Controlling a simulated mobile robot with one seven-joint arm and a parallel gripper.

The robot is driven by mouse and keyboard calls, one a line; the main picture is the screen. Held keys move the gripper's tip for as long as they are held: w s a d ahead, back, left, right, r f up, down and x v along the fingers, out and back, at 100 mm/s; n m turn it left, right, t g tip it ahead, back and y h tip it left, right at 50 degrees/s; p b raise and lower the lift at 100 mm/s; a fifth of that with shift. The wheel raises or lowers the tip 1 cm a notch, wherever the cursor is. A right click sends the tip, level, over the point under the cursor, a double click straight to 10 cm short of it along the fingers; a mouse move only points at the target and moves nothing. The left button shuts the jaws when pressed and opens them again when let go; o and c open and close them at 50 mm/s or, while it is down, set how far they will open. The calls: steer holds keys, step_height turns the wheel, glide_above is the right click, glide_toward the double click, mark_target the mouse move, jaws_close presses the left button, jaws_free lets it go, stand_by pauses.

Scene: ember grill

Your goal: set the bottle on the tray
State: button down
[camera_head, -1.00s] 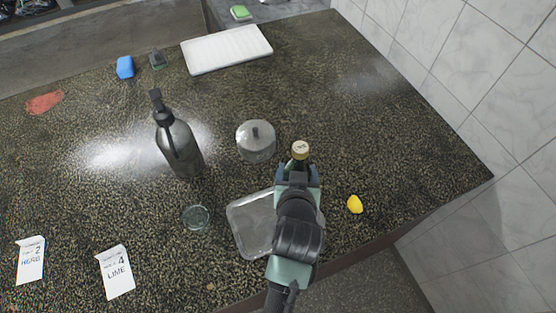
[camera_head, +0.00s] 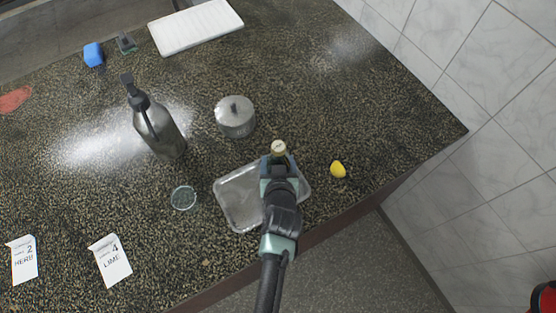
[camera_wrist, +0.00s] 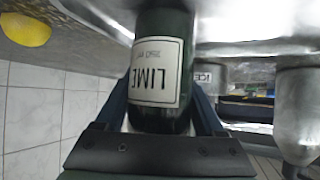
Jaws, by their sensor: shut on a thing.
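In the wrist view the bottle (camera_wrist: 165,25) stands between the fingers. My gripper (camera_head: 277,165) is shut on it; the fingers also show in the wrist view (camera_wrist: 160,115). The metal tray (camera_head: 228,192) lies on the counter under and to the left of my gripper. My gripper and arm cover part of the tray. I cannot tell whether the bottle's base touches the tray.
A lidded metal pot (camera_head: 235,118) stands behind the tray, with a grey pump bottle (camera_head: 160,128) further left. A small glass dish (camera_head: 184,198) is left of the tray. A lemon (camera_head: 338,169) lies to the right. Cards marked HERB (camera_head: 24,260) and LIME (camera_head: 111,261) lie front left.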

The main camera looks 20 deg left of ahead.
steer(key=shift+r, duration=0.1)
steer(key=shift+f, duration=0.2)
jaws_free()
steer(key=shift+r, duration=0.15)
steer(key=shift+s+d+r, duration=0.25)
steer(key=shift+s, duration=0.25)
steer(key=b+v, duration=0.2)
steer(key=v, duration=0.9)
steer(key=shift+w+a+r, duration=0.1)
steer(key=shift+w+a, duration=0.05)
